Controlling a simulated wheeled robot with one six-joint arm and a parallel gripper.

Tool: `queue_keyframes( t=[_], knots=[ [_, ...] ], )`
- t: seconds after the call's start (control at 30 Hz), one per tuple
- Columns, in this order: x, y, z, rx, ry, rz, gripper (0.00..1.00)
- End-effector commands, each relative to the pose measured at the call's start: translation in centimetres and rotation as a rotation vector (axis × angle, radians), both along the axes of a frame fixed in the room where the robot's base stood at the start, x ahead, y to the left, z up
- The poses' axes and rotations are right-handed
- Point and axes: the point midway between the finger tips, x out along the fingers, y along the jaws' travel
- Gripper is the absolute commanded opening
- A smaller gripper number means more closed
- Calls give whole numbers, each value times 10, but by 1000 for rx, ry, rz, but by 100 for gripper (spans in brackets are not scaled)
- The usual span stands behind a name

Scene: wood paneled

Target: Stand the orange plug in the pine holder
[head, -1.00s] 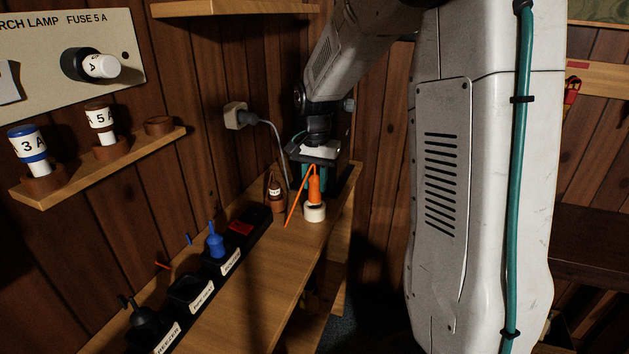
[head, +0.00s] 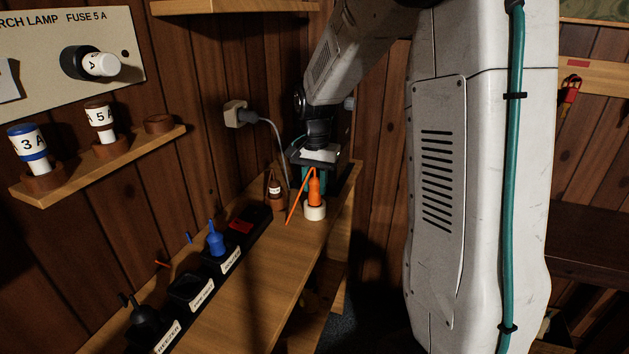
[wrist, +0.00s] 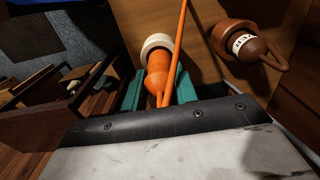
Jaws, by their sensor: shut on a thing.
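The orange plug (head: 314,188) stands upright in the head view, at the far end of the wooden bench. Its lower end is at the pale pine holder (head: 315,212), a short round cup. In the wrist view the plug (wrist: 158,72) lies between the teal fingers of my gripper (wrist: 160,92), which is shut on it. The holder's pale rim (wrist: 157,43) surrounds the plug's far end there. How deep the plug sits is hidden. An orange cord runs from the plug down to the bench.
A brown plug in a brown holder (head: 276,194) stands close left of the pine holder. A grey wall plug and cable (head: 240,115) are behind. The bench's right strip is clear.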

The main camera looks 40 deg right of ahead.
Motion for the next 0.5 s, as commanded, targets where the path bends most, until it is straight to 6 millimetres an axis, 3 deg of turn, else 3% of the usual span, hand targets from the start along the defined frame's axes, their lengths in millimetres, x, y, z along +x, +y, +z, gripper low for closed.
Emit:
queue_keyframes(
  t=[0.5],
  knots=[
    [0,0,-13,0,0,0,6]
  ],
)
